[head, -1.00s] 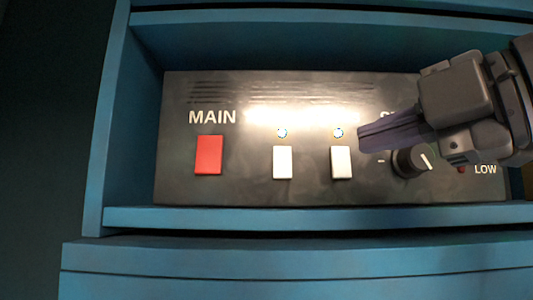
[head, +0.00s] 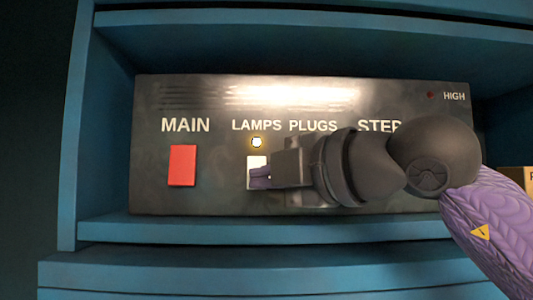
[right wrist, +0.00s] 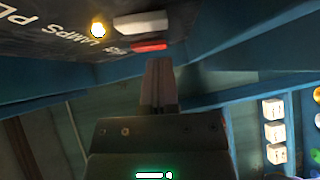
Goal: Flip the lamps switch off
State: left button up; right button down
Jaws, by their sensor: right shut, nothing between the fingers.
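The lamps switch (head: 256,160) is a white rocker below the LAMPS label on the dark panel (head: 215,198). A round indicator (head: 256,142) above it glows whitish yellow. My right gripper (head: 260,177) is shut and empty, its purplish fingertips in front of the switch's lower part; I cannot tell if they touch it. In the right wrist view the white switch (right wrist: 141,22) and the glowing indicator (right wrist: 98,28) lie beyond the shut fingers (right wrist: 160,82). The plugs switch is hidden behind my right gripper. My left gripper is not in view.
The red main switch (head: 182,166) is left of the lamps switch. The panel sits in a blue shelf with a lower ledge (head: 240,228). White blocks (right wrist: 274,132) and coloured round things stand at the right of the right wrist view.

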jog(key=shift+w+r+p, duration=0.15)
jog(key=shift+w+p, duration=0.2)
jog(key=shift+w, duration=0.3)
jog(key=shift+w+d+f, duration=0.2)
jog(key=shift+w+f, duration=0.1)
jog(key=shift+w, duration=0.2)
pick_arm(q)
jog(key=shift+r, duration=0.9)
pick_arm(e)
jog(key=shift+a, duration=0.1)
